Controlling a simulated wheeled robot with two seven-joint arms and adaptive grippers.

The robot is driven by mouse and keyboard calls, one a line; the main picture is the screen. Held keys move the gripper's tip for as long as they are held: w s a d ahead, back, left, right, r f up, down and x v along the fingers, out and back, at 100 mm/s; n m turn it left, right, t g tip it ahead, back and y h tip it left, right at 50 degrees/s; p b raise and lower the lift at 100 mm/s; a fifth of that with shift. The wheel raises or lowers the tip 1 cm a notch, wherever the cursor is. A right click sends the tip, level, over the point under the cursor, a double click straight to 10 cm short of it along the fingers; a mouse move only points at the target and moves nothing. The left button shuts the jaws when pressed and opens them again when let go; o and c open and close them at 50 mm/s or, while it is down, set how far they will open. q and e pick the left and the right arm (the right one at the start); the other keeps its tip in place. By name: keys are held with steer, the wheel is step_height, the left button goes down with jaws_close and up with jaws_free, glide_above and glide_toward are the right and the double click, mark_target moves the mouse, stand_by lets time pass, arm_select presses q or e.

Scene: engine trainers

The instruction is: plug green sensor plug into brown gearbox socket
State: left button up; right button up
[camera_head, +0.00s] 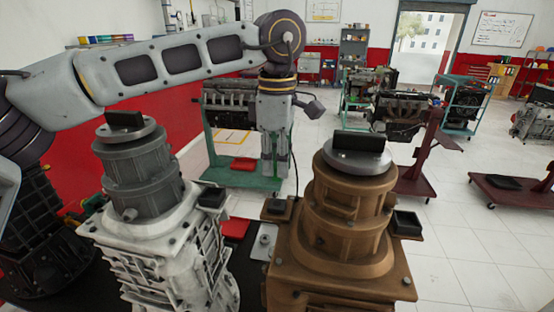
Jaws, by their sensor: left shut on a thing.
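The brown gearbox (345,225) stands upright in front, right of centre, with a black block on its round top. It has a small dark socket (278,207) at its left corner and a larger black one (405,223) at its right. My left gripper (276,172) points down just above and behind the left socket. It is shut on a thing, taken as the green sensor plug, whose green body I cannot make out. A dark cable hangs beside the fingers. Contact with the socket cannot be told. My right gripper is out of view.
A grey gearbox (150,220) stands close on the left, with a black gearbox (38,235) beyond it. A narrow gap with a red item (235,228) separates grey from brown. Engines on stands (405,110) are behind.

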mark_target(277, 179)
arm_select(q)
steer(key=shift+f, duration=1.3)
steer(key=shift+f+b, duration=0.85)
steer(key=shift+f, duration=0.55)
steer(key=shift+f, duration=0.1)
steer(key=shift+b, duration=0.45)
stand_by(0.7)
steer(key=shift+f, duration=0.25)
stand_by(0.5)
